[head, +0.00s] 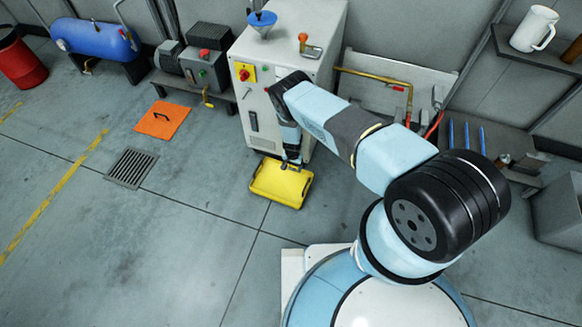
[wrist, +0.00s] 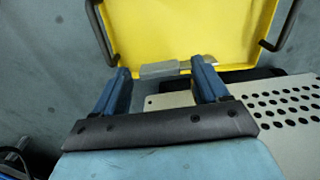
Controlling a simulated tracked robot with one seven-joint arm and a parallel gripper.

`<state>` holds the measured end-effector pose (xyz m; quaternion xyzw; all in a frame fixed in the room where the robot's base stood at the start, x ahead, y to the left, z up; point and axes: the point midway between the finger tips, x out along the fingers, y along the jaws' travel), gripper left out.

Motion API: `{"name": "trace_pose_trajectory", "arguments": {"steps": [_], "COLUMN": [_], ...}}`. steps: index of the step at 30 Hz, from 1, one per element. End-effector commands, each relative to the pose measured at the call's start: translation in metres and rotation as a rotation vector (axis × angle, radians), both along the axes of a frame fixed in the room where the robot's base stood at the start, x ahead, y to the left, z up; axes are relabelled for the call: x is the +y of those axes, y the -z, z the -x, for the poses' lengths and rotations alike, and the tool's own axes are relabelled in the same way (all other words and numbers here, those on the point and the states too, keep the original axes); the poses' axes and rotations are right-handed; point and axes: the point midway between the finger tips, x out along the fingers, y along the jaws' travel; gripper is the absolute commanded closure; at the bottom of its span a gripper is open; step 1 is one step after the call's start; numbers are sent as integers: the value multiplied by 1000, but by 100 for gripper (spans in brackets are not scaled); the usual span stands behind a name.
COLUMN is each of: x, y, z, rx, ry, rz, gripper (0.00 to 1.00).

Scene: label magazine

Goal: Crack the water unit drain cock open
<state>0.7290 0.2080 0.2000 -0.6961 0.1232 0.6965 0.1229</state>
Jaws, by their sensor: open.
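The water unit appears to be the off-white cabinet (head: 262,110) in the head view. Its perforated panel (wrist: 285,112) shows at the right of the wrist view. A small fitting with a grey grip and metal stem (wrist: 160,69), apparently the drain cock, lies across the middle of the wrist view, over a yellow tray (wrist: 235,30). My gripper (wrist: 161,73) is open, its blue fingers at either side of the grey grip; I cannot tell whether they touch it. In the head view my gripper (head: 292,163) is low at the cabinet front, above the tray; the cock is hidden there.
An orange floor plate (head: 162,120) and a floor grate (head: 131,168) lie left of the cabinet. A pump bench (head: 200,75) and blue tank (head: 95,38) stand at the back left. A shelf with a white jug (head: 533,28) is at right.

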Motion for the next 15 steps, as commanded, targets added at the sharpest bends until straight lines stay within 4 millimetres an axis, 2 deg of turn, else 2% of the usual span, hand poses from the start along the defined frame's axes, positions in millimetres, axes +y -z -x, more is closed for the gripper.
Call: {"name": "trace_pose_trajectory", "arguments": {"steps": [2,15], "x": [0,1], "y": [0,0], "z": [0,0], "rx": [0,0], "ry": [0,-1], "rz": [0,0], "gripper": [31,74]}}
